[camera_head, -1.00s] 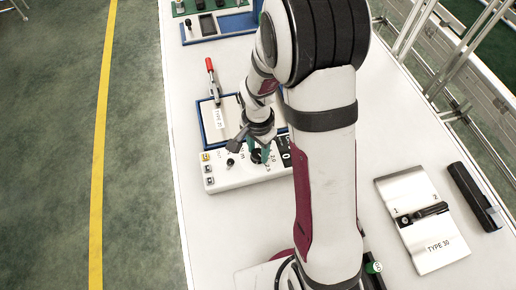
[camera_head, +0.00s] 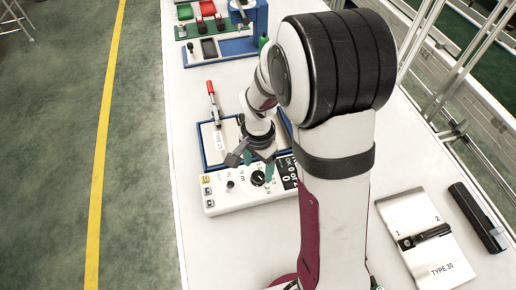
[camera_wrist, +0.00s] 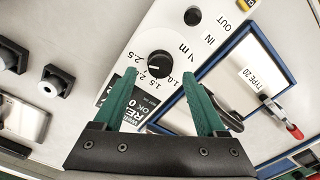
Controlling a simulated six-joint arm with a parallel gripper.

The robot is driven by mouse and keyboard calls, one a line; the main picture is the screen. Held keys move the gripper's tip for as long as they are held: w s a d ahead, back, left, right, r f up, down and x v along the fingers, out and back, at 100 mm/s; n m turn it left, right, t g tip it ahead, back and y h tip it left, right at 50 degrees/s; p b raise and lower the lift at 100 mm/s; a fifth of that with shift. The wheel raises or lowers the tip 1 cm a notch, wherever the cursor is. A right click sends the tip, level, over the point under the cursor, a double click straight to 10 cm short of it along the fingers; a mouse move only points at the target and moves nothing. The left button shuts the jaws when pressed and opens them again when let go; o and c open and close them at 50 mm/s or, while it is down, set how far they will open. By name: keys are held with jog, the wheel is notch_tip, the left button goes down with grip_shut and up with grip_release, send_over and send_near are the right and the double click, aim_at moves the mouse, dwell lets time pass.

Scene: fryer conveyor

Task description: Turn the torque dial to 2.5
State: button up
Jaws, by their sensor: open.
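The torque dial (camera_head: 258,178) is a round black knob on a white control box (camera_head: 222,203). In the wrist view the dial (camera_wrist: 159,64) shows a short white mark on its left part, with 1.0 and 1.5 printed nearby. I cannot tell the exact value it points to. My gripper (camera_head: 259,160) is open and empty, just behind the dial in the head view. In the wrist view the two green fingers (camera_wrist: 159,75) are spread, and the dial shows between and beyond their tips, with no contact visible. The box's display (camera_wrist: 122,97) is partly hidden by a finger.
A blue-framed TYPE 20 fixture (camera_head: 205,151) with a red-handled clamp (camera_head: 211,90) stands behind the box. A TYPE 30 plate (camera_head: 424,236) and a black bar (camera_head: 477,218) lie at right.

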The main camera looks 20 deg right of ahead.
aim_at(258, 176)
notch_tip(258, 176, up, 12)
jog(key=shift+r, duration=0.2)
jog(key=s+a+n+y, duration=0.1)
jog(key=s+n, duration=0.2)
jog(key=s, duration=0.7)
jog(key=s+a+r+n, duration=0.1)
jog(key=s+a+n, duration=0.1)
jog(key=s, duration=0.8)
jog(key=shift+s+a+n+y, duration=0.25)
jog(key=shift+n+y, duration=0.15)
jog(key=shift+n, duration=0.1)
